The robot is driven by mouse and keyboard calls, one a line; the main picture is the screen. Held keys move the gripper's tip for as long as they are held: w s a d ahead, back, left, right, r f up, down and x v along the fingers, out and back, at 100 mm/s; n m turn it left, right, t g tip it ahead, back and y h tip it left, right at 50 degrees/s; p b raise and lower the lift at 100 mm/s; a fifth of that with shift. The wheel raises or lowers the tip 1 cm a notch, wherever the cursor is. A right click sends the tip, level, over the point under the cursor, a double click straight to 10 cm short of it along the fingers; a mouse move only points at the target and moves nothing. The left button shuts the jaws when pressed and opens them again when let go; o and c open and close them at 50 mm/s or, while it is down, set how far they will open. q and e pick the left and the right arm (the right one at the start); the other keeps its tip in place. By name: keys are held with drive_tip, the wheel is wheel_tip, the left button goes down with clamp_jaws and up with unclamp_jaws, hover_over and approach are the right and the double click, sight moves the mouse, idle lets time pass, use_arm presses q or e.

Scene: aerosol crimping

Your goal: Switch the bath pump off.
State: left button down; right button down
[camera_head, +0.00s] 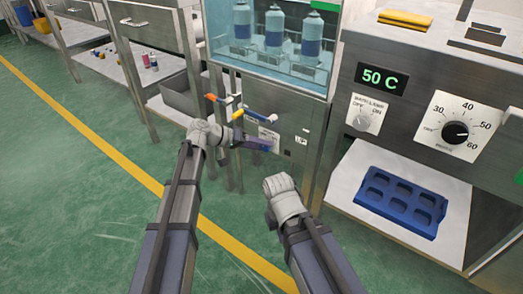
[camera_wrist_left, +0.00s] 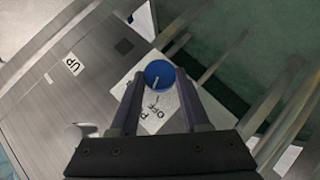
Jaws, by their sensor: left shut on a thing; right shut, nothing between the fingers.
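A blue round knob (camera_wrist_left: 158,73) with a pale pointer line sits on a white plate marked OFF (camera_wrist_left: 152,108) in the left wrist view; its other lettering is partly hidden. My left gripper (camera_wrist_left: 155,88) is shut on this knob, one finger on each side. In the head view my left gripper (camera_head: 262,143) reaches the steel front of the water bath, over the lower part of a white plate (camera_head: 268,134); the knob itself is hidden there. My right gripper (camera_head: 283,184) is shut and empty, low in front of the bath, its fingers hardly visible.
Spray cans (camera_head: 274,30) stand in the bath (camera_head: 270,72). Orange-, yellow- and blue-handled levers (camera_head: 261,116) are close above my left gripper. Green floor is clear.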

use_arm(q)
drive_tip(key=shift+f+n+h+b, duration=0.2)
drive_tip(key=shift+n+h+b, duration=0.25)
drive_tip(key=shift+b, duration=0.25)
drive_tip(key=shift+r, duration=0.1)
drive_tip(key=shift+c, duration=1.9)
unclamp_jaws()
drive_tip(key=shift+a, duration=0.1)
drive_tip(key=p+v, duration=0.3)
drive_tip(key=v, duration=0.4)
drive_tip(key=shift+a, duration=0.35)
